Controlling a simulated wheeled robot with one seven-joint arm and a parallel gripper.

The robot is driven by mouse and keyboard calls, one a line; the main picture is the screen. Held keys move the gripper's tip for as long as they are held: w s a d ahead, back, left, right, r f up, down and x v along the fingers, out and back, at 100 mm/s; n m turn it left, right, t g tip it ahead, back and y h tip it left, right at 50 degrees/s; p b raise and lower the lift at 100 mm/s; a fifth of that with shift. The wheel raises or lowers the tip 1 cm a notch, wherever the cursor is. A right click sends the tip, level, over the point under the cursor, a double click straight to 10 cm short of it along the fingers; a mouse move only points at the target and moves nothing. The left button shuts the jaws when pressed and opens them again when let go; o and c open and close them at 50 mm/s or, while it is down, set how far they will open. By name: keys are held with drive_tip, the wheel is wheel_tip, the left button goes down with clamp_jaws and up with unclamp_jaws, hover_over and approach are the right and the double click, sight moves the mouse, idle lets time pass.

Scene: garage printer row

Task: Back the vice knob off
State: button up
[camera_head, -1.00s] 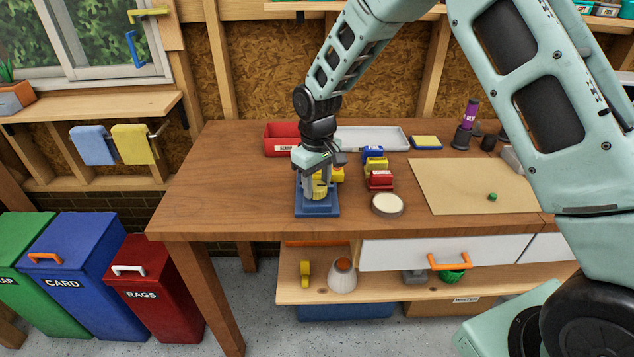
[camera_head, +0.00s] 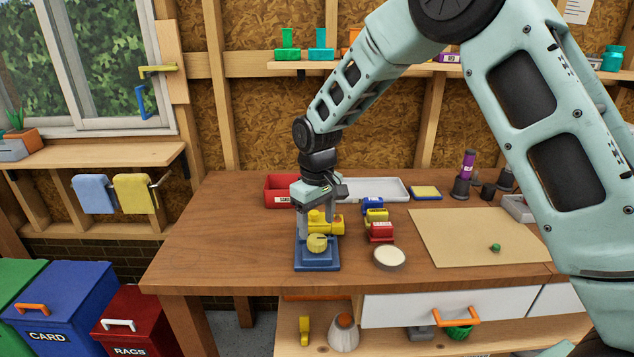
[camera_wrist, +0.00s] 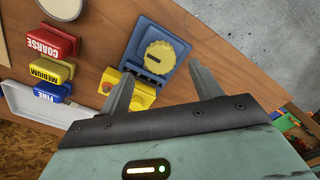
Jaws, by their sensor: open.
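The vice has a blue base (camera_head: 318,263) on the workbench, with a round, ridged yellow knob (camera_head: 317,243) on it. In the wrist view the knob (camera_wrist: 159,57) shows a dark slot mark on its face, and the blue base (camera_wrist: 184,44) shows around it. My gripper (camera_head: 319,222) is open and empty, above and behind the knob. In the wrist view its fingers (camera_wrist: 160,72) are spread to either side, apart from the knob. A yellow block (camera_head: 325,222) stands just behind the vice, partly hidden by my gripper; the wrist view shows a red button on it.
Blue, yellow and red labelled blocks (camera_head: 381,232) stand right of the vice, with a round pale-topped dish (camera_head: 389,257) in front. A red bin (camera_head: 279,188) and grey tray (camera_head: 370,188) are behind. The bench (camera_head: 210,235) left of the vice is clear.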

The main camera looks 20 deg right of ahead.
sight(317, 238)
wheel_tip(317, 238, up, 13)
drive_tip(key=b, duration=0.1)
idle(0.5)
drive_tip(key=s+a+f+n, duration=0.1)
drive_tip(key=s+a, duration=0.3)
drive_tip(key=s, duration=0.4)
drive_tip(key=s+a+f+n, duration=0.1)
drive_tip(key=s+a, duration=0.3)
drive_tip(key=s, duration=0.4)
drive_tip(key=s+d+f, duration=0.1)
drive_tip(key=s+f, duration=0.1)
drive_tip(key=s, duration=0.6)
drive_tip(key=s+f, duration=0.2)
drive_tip(key=s, duration=0.7)
drive_tip(key=shift+s+d+f+n+y, duration=0.2)
drive_tip(key=shift+d+f+n+y, duration=0.1)
drive_tip(key=shift+d+n, duration=0.1)
